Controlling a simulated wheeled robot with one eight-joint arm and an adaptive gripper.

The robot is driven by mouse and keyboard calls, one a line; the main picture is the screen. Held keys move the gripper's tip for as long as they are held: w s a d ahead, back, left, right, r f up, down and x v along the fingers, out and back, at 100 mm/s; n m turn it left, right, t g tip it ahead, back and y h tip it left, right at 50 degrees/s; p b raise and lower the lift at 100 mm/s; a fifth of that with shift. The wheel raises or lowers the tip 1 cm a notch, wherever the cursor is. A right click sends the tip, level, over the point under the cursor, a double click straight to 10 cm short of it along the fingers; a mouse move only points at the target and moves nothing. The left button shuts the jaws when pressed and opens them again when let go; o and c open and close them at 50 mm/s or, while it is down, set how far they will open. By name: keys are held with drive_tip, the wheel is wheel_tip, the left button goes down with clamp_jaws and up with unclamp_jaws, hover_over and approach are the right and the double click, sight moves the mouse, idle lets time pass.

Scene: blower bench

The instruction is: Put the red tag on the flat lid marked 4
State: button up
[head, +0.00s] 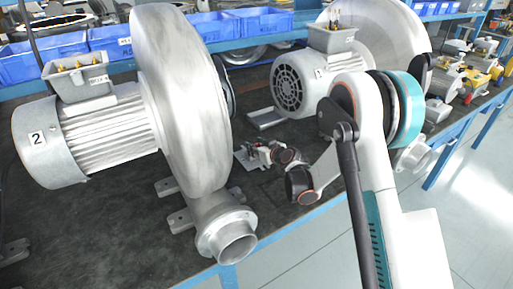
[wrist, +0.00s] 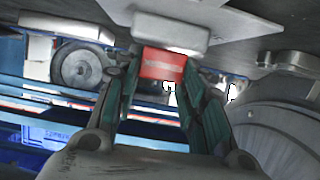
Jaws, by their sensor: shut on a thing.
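My gripper (head: 257,153) hangs low over the bench, between the blower marked 2 (head: 140,120) and the blower behind it. In the wrist view, its two teal-padded fingers (wrist: 158,82) are shut on the red tag (wrist: 163,63). The wrist picture looks upside down, with the bench surface at the top. A pale grey flat-faced piece (wrist: 170,30) is close to the tag there; I cannot tell whether they touch. In the head view the tag cannot be made out. No lid with a readable 4 shows in either view.
Blue bins (head: 215,27) line the back. Small motors (head: 465,75) sit at the right. Bare bench (head: 110,235) lies at front left.

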drive_tip(key=shift+f, duration=0.15)
drive_tip(key=o, duration=0.9)
drive_tip(key=shift+o, duration=0.2)
